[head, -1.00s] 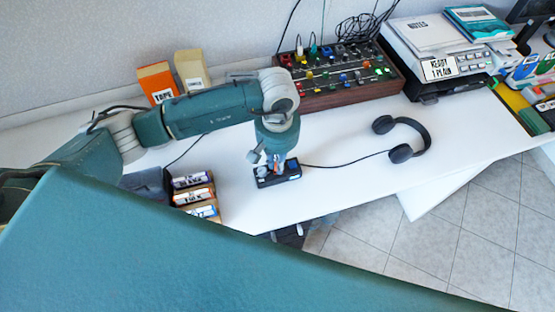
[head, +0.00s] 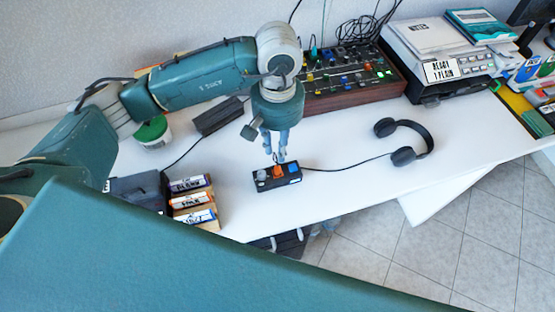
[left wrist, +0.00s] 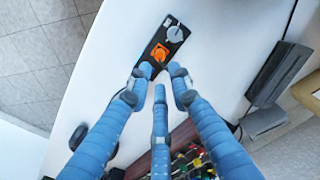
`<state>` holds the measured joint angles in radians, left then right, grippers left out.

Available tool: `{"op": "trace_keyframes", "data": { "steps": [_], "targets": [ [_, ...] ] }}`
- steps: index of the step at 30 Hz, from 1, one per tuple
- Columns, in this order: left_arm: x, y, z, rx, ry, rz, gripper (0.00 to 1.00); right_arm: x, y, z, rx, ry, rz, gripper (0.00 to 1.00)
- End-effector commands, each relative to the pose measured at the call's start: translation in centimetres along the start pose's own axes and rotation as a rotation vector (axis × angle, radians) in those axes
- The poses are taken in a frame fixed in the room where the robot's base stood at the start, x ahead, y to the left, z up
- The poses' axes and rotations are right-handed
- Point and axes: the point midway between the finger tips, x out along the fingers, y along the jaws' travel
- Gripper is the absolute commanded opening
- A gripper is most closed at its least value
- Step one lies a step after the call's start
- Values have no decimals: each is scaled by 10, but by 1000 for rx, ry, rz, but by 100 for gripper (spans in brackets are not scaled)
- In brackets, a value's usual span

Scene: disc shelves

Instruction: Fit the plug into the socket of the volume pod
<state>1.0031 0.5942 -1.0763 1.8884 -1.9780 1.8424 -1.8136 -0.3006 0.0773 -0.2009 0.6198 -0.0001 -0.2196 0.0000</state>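The volume pod (head: 264,186) is a black box on the white table, with a round grey knob at its left end, an orange piece (head: 277,172) in the middle and a blue piece (head: 293,167) at the right end. In the left wrist view the pod (left wrist: 155,42) shows its knob and orange piece. A thin black cable runs from the headphones to the pod's right end; I cannot tell how far its plug sits in. My left gripper (head: 275,159) is just above the pod, its fingers (left wrist: 160,76) apart and empty. The fingertips hide the pod's near end there. My right gripper is not in view.
Black headphones (head: 430,140) lie to the right. A rack of labelled cartridges (head: 212,219) stands left of the pod, near the table's front edge. A mixer panel (head: 350,99) and a printer-like machine (head: 455,84) stand behind. The table between pod and headphones is clear but for the cable.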

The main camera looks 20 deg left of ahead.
Motion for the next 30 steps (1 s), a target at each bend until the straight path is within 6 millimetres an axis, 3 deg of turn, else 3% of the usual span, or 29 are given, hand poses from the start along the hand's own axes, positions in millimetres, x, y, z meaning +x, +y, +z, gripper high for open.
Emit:
{"op": "trace_keyframes", "data": {
  "steps": [3,9,30],
  "targets": [
    [-18,0,-1,1,4,1,20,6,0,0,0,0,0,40],
    [-33,0,0,1,0,-1,20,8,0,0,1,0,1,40],
    [-34,0,0,1,-1,0,20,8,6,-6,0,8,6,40]
  ]
}}
